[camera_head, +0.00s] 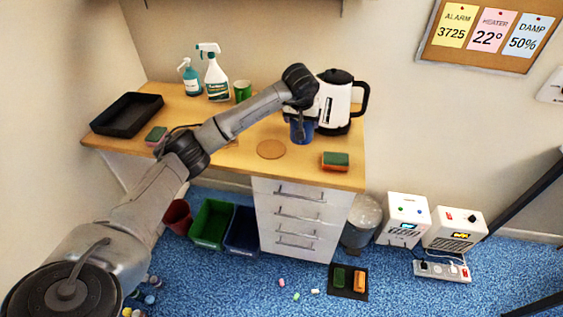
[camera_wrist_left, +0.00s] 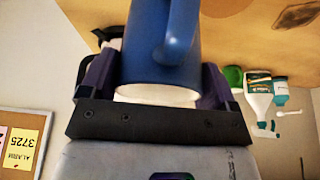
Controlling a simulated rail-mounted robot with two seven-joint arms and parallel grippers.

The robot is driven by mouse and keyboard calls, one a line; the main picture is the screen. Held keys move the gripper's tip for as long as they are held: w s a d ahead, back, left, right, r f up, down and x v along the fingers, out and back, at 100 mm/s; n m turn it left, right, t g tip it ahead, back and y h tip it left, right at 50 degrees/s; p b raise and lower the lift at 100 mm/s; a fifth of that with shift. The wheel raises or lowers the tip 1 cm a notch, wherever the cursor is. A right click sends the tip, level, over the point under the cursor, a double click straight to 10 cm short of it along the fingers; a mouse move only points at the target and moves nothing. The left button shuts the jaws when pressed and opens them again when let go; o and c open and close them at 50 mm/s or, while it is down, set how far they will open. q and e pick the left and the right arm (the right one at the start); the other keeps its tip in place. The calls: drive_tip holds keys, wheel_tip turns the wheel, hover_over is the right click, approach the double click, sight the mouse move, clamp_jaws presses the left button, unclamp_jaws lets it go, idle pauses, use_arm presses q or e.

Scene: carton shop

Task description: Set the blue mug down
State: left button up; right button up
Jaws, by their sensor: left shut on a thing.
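My left gripper (camera_head: 300,112) reaches down over the right part of the wooden desk and is shut on the blue mug (camera_head: 301,132). The mug is just in front of the white and black kettle. In the left wrist view the blue mug (camera_wrist_left: 165,55) sits between the two fingers (camera_wrist_left: 160,85), its pale opening toward the palm and its handle toward the camera. I cannot tell whether its base touches the desk. A round cork coaster (camera_head: 271,149) lies bare on the desk, in front and to the left of the mug. My right gripper is not in view.
The kettle (camera_head: 338,105) stands close behind the mug. A green and orange sponge (camera_head: 336,161) lies near the front right edge. A green cup (camera_head: 243,91), spray bottle (camera_head: 215,78), soap bottle (camera_head: 190,78) and black tray (camera_head: 126,113) stand farther left. Bare desk surrounds the coaster.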

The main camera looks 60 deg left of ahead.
use_arm(q)
drive_tip(key=shift+s+a+f+n, duration=0.25)
drive_tip(key=shift+s+a+n, duration=0.05)
drive_tip(key=a, duration=0.1)
drive_tip(key=a+f, duration=0.1)
drive_tip(key=a, duration=0.1)
drive_tip(key=shift+s+a, duration=0.15)
drive_tip(key=shift+s, duration=0.05)
drive_tip(key=shift+s+a+f, duration=0.6)
drive_tip(key=shift+a+f, duration=0.7)
drive_tip(key=shift+f, duration=0.25)
drive_tip(key=shift+s+a+f, duration=0.55)
drive_tip(key=shift+a+f, duration=0.7)
drive_tip(key=shift+f, duration=0.35)
drive_tip(key=shift+s+a+f, duration=0.6)
drive_tip(key=shift+a+f, duration=0.7)
drive_tip(key=shift+f, duration=0.25)
drive_tip(key=o, duration=0.9)
drive_tip(key=shift+f, duration=0.1)
drive_tip(key=shift+o, duration=0.2)
